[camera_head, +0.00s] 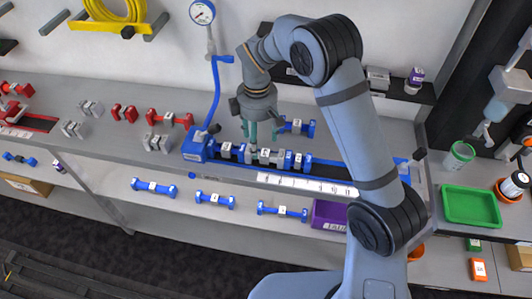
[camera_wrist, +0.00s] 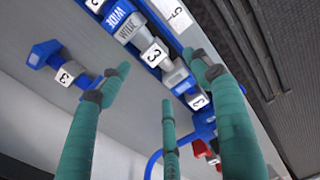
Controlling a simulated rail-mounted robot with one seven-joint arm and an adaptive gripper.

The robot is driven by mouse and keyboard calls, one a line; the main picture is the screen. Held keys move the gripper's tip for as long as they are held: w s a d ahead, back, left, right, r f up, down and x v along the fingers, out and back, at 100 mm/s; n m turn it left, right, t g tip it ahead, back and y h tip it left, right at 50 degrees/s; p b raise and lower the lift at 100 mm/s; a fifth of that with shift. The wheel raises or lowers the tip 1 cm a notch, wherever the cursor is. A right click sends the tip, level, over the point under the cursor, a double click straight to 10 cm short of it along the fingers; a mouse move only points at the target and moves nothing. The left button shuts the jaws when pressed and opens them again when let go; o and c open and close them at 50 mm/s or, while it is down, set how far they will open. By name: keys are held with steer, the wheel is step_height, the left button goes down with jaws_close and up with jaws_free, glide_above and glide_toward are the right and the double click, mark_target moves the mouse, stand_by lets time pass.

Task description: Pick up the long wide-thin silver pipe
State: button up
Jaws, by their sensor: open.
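A silver pipe (camera_head: 268,157) with a white label sits in line in the blue-ended rig (camera_head: 194,149), between blue pieces. In the wrist view the same silver pipe (camera_wrist: 174,76) shows a wide end marked "WIDE", a white "3" label and a narrower part. My gripper (camera_head: 262,141) points down over it, its teal fingers spread. In the wrist view the fingertips of my gripper (camera_wrist: 160,68) lie around the pipe's sides, with room between them. I cannot tell whether any finger touches it.
Loose silver pipes (camera_head: 156,143) and red pipes (camera_head: 170,119) lie on the bench at left. A blue pipe (camera_head: 297,127) lies just behind my gripper. More blue pipes (camera_head: 214,199) and a purple bin (camera_head: 328,214) are on the lower shelf. A green tray (camera_head: 470,205) is at right.

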mark_target(265, 157)
steer(key=f+p, duration=0.1)
steer(key=f, duration=0.5)
steer(key=shift+d+p, duration=0.2)
steer(key=shift+p, duration=0.2)
steer(key=shift+r, duration=0.1)
steer(key=shift+c, duration=1.3)
steer(key=c, duration=1.1)
steer(key=shift+c, duration=0.5)
